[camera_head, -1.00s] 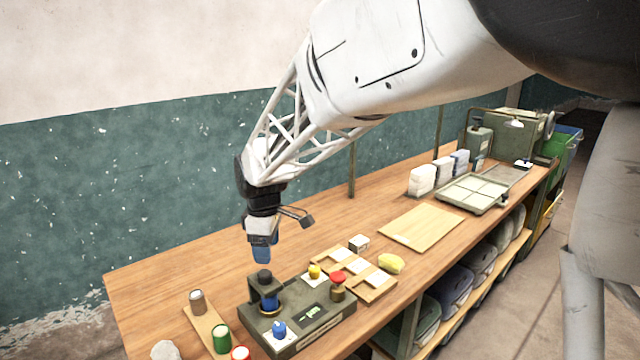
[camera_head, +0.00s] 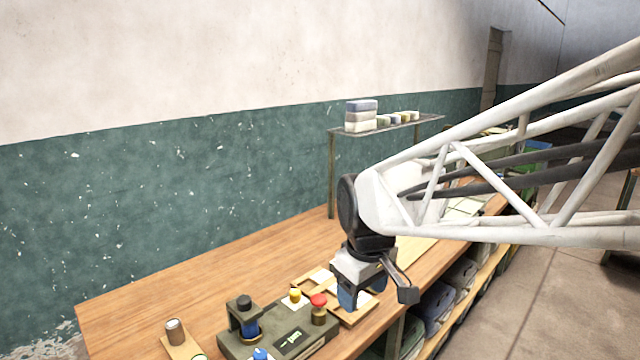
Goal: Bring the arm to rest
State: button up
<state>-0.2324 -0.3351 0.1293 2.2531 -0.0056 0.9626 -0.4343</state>
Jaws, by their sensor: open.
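My gripper (camera_head: 348,298) hangs at the end of my white lattice arm, pointing down over the front part of the wooden bench. Its blue-tipped fingers are open, and I see nothing between them. It is above and in front of the light wooden tray (camera_head: 352,318), to the right of the olive device (camera_head: 232,350); it covers part of the tray. I cannot tell its exact height above the bench. My lattice forearm reaches in from the right edge and hides much of the bench's far end.
A brown-grey cylinder (camera_head: 175,330) stands at the left. A raised shelf (camera_head: 395,127) holds small packs. The bench's back left (camera_head: 200,285) is clear.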

jog(key=s+d+f+m, duration=0.1)
jog(key=s+d+m, duration=0.3)
jog(key=s, duration=0.4)
jog(key=s+d+f+m+t, duration=0.1)
jog(key=s+d+m, duration=0.2)
jog(key=s+d, duration=0.4)
jog(key=shift+s+f+m+h, duration=0.3)
jog(key=shift+s+m, duration=0.1)
jog(key=shift+s, duration=0.15)
jog(key=shift+c, duration=0.4)
dwell(1.7)
